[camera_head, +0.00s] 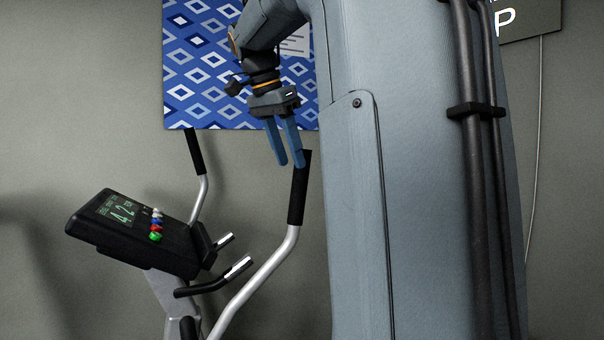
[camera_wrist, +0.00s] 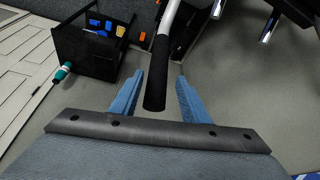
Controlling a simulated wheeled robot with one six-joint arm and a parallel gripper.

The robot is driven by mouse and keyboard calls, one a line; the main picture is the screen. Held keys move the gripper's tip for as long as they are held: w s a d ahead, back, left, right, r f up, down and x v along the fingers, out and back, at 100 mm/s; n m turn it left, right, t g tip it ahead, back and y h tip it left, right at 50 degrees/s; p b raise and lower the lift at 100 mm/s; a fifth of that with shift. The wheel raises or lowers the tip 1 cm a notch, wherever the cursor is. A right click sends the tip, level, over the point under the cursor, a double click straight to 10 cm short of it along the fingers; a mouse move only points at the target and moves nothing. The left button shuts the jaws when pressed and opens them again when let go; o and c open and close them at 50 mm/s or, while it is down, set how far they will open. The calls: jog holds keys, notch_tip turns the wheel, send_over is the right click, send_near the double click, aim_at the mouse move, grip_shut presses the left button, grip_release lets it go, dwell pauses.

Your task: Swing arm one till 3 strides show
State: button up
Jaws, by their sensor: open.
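An elliptical-type machine stands at lower left in the head view. Its dark console (camera_head: 130,225) has a lit green display (camera_head: 120,210) that seems to read "A 2", with smaller text too small to tell. The near swing arm has a black grip (camera_head: 298,195) on a silver bar; the far swing arm (camera_head: 195,152) stands behind it. My gripper (camera_head: 289,164) is open, pointing down at the top of the near grip. In the wrist view the black grip (camera_wrist: 168,60) lies between my open fingers, with gaps on both sides.
Coloured buttons (camera_head: 156,224) and short fixed handles (camera_head: 238,268) sit near the console. A blue patterned panel (camera_head: 200,75) hangs on the wall behind. A black bin (camera_wrist: 85,62) and a teal bottle (camera_wrist: 62,72) are on the floor.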

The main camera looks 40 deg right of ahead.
aim_at(300, 180)
jog(key=shift+d+p+x, duration=0.15)
jog(key=shift+p+x, duration=0.55)
jog(key=shift+x, duration=1.1)
jog(key=shift+d+p+x, duration=0.15)
jog(key=shift+p+x, duration=0.55)
jog(key=shift+x, duration=1.15)
jog(key=shift+s+r, duration=0.15)
jog(key=shift+c, duration=0.3)
grip_shut()
